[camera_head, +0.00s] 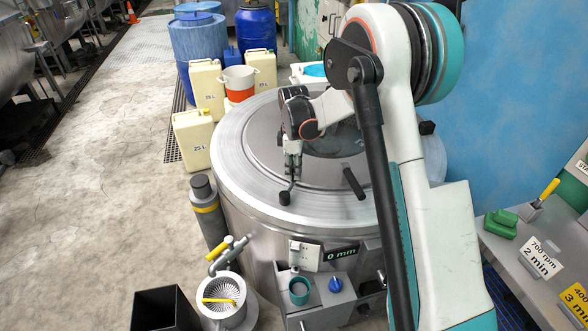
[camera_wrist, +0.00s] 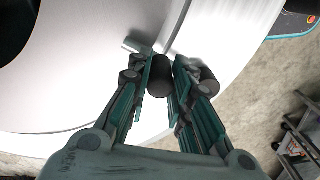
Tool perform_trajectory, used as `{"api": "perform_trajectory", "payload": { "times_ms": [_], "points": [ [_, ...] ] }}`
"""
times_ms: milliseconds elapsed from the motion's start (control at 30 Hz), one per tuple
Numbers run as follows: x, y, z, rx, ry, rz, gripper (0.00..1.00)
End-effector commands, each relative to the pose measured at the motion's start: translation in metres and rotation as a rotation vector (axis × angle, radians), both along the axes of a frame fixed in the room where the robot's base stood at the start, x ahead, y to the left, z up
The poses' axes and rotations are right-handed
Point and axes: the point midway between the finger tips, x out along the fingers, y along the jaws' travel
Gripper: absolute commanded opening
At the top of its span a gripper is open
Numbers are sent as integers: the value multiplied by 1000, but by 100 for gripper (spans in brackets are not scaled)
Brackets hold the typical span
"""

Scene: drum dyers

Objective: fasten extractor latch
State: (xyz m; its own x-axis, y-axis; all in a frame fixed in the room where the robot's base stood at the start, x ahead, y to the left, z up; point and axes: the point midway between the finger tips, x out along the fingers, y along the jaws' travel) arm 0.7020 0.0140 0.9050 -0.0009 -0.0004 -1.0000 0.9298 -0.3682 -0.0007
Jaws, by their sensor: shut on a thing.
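The extractor (camera_head: 235,150) is a large round steel drum with a lid (camera_head: 262,150) that has a dark window. The latch is a small metal lever with a black knob (camera_head: 285,198) near the lid's front edge. My gripper (camera_head: 291,180) reaches down onto it from above. In the wrist view, my gripper's teal fingers (camera_wrist: 171,72) are shut with the black knob (camera_wrist: 160,77) between them. The lever's metal arm (camera_wrist: 138,46) runs off to the upper left. Whether the latch is engaged cannot be told.
A black handle (camera_head: 353,182) stands on the lid to the right. A 0 mm display (camera_head: 341,253) and a blue knob (camera_head: 335,285) are on the drum's front. Jerrycans (camera_head: 194,138) and blue drums (camera_head: 200,48) stand behind. A bench (camera_head: 520,255) is at right. Floor is clear at left.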

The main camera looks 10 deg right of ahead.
Motion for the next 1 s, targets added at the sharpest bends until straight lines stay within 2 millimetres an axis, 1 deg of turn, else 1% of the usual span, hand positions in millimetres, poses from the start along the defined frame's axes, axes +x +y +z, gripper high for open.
{"api": "perform_trajectory", "payload": {
  "times_ms": [67,100,133,167,467,567,667,733,1000],
  "points": [
    [1,0,0,0,-2,1,0],
    [1,0,0,0,-2,1,29],
    [1,0,0,0,-2,1,35],
    [1,0,0,0,-2,0,40],
    [0,0,0,1,-1,0,40],
    [0,0,4,1,-1,-1,40],
    [0,0,15,1,-1,-1,40],
    [0,0,26,1,-1,-1,40],
    [0,0,81,1,-1,0,40]
  ]
}}
